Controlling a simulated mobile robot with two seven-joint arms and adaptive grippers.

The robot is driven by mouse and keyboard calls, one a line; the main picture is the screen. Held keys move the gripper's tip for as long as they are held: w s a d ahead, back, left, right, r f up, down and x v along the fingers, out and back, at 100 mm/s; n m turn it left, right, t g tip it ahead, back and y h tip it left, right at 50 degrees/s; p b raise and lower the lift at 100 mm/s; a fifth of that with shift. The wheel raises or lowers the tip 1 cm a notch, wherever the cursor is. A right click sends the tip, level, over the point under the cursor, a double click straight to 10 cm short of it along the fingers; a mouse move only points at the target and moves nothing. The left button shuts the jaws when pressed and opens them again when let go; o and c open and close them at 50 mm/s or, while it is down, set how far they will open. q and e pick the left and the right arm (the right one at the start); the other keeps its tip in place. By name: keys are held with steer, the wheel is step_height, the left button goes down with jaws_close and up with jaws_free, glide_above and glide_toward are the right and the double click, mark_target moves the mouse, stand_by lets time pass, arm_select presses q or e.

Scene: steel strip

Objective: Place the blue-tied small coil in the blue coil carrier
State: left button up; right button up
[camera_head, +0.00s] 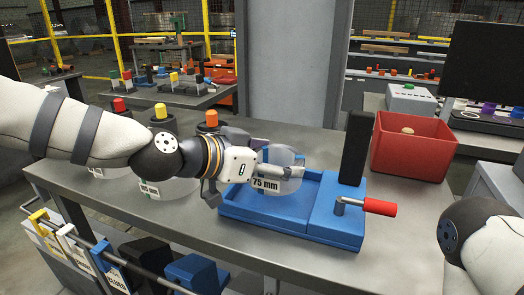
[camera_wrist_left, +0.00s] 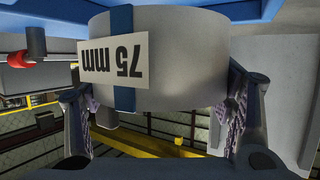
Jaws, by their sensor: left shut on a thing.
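A small pale grey coil (camera_head: 291,185) with a white "75 mm" label is in my left gripper (camera_head: 280,165). The left wrist view shows the coil (camera_wrist_left: 190,60) between two fingers with purple pads, with a blue tie band (camera_wrist_left: 123,98) around its wall. The coil is over the shallow tray of a blue fixture (camera_head: 335,222); I cannot tell whether it touches it. A blue box-like holder (camera_head: 197,272) is at the bench's front rail, partly cut off by the frame. Which blue thing is the carrier is not clear. My right gripper is out of frame.
The fixture has a black upright post (camera_head: 356,147) and a red-handled lever (camera_head: 379,207). A red bin (camera_head: 412,145) stands behind it to the right. Capped posts with larger coils (camera_head: 168,187) are behind my left arm. A black holder (camera_head: 146,255) neighbours the blue one.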

arm_select(q)
steer(key=shift+w+d+f+b, duration=0.1)
steer(key=shift+d+f+b, duration=0.05)
steer(key=shift+f, duration=0.65)
steer(key=shift+w+d+f+b, duration=0.1)
steer(key=shift+f+b, duration=0.05)
steer(key=shift+f, duration=0.65)
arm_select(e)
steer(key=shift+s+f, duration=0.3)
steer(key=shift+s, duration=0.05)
arm_select(q)
steer(key=shift+f, duration=0.2)
steer(key=o, duration=2)
steer(key=shift+s+f, duration=0.1)
steer(key=shift+f, duration=0.05)
steer(key=shift+c, duration=0.2)
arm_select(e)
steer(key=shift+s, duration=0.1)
arm_select(q)
steer(key=shift+r, duration=0.25)
steer(key=p+v, duration=0.2)
steer(key=v, duration=1)
steer(key=shift+f, duration=0.15)
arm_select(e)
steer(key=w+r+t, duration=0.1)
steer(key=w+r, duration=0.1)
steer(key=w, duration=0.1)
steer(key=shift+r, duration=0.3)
